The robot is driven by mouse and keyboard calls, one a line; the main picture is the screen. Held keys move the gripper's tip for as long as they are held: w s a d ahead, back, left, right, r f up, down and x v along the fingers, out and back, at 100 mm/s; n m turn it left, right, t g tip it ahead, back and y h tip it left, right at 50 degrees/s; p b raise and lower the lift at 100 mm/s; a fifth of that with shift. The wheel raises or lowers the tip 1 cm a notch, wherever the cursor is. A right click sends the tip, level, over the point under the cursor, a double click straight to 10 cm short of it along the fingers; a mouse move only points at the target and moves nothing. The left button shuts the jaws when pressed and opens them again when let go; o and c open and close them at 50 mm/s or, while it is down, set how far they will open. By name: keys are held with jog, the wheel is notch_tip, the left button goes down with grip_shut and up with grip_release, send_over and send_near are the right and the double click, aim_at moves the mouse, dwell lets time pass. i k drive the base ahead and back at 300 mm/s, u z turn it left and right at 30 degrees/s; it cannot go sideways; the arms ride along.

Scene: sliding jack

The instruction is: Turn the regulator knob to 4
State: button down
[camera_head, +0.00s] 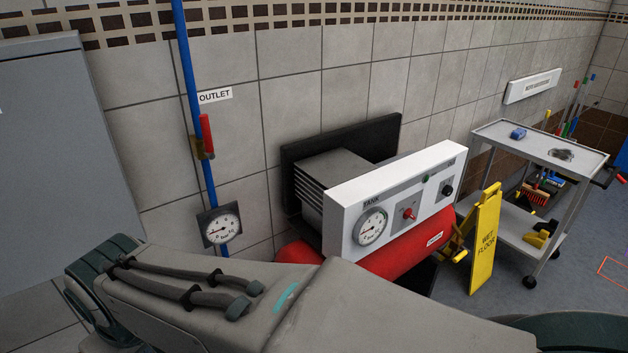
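A white control panel (345,200) fronts a compressor with a red tank (400,258). The panel carries a round gauge marked TANK (371,226), a red switch or lever (409,214), a small green light (426,178) and a black knob (446,190) at the right end. The black knob looks like the regulator knob, but its label and numbers are too small to read, so its setting cannot be told. My arm crosses the bottom of the view in front of the tank. My gripper is not in view.
A blue pipe (191,75) with a red valve handle (206,134) and a lower gauge (220,225) runs down the wall by the OUTLET sign (215,96). A yellow wet floor sign (486,240) and a grey cart (525,136) stand to the right. A grey cabinet (50,160) is left.

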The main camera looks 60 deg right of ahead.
aim_at(447, 190)
jog(key=z, duration=2.7)
